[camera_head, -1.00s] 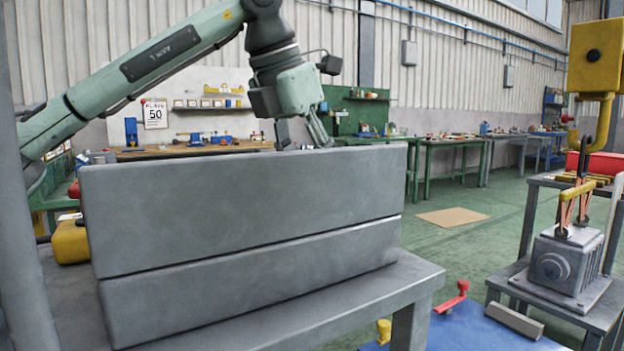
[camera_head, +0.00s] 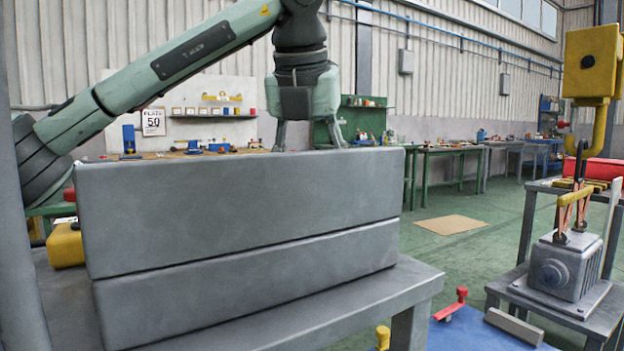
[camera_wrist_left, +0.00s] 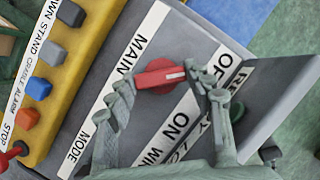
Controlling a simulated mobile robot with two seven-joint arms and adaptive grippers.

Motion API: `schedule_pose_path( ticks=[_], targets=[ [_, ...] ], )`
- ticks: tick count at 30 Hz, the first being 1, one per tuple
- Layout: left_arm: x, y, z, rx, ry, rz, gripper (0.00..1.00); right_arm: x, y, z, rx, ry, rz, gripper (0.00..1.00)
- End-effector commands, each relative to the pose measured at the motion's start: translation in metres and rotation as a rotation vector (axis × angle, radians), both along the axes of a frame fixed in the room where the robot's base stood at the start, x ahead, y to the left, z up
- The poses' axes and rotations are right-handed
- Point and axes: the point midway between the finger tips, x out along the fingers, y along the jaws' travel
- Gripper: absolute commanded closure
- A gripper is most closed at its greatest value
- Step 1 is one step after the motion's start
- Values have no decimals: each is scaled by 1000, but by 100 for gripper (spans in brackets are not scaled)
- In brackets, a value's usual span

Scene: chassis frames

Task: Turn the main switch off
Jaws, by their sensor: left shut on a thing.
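The main switch is a red knob (camera_wrist_left: 160,78) with a white mark at its right end, on a grey panel (camera_wrist_left: 118,75) in the left wrist view. A "MAIN" label (camera_wrist_left: 130,55) lies left of it, and a strip with "OFF" and "ON" (camera_wrist_left: 178,125) lies right of it. The white mark points right, roughly toward the "OFF" lettering. My left gripper (camera_wrist_left: 160,74) is shut on the knob, one fingertip at each end. In the head view the same gripper (camera_head: 308,146) reaches down behind a grey box, which hides its tips and the knob. My right gripper is not in view.
The grey box (camera_head: 240,215) stands on a grey table (camera_head: 330,325). A yellow strip (camera_wrist_left: 80,55) with several coloured buttons lies left of the panel, and a raised grey plate (camera_wrist_left: 270,95) lies right. A yellow hook block (camera_head: 593,60) hangs at the right over a grey machine (camera_head: 565,265).

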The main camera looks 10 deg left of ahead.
Motion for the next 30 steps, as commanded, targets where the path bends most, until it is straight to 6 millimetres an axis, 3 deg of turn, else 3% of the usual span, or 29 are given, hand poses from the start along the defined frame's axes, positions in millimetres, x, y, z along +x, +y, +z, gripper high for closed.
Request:
schedule_pose_path(
  ticks=[12,13,17,26,30],
  targets=[
    [0,0,-1,-1,1,10,77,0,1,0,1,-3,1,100],
    [0,0,-1,-1,1,10,45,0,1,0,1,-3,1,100],
    [0,0,0,-1,1,9,29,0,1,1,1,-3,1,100],
    [0,0,0,-1,0,7,28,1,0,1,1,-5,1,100],
    [-4,0,11,-1,-2,8,28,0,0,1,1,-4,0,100]
  ],
)
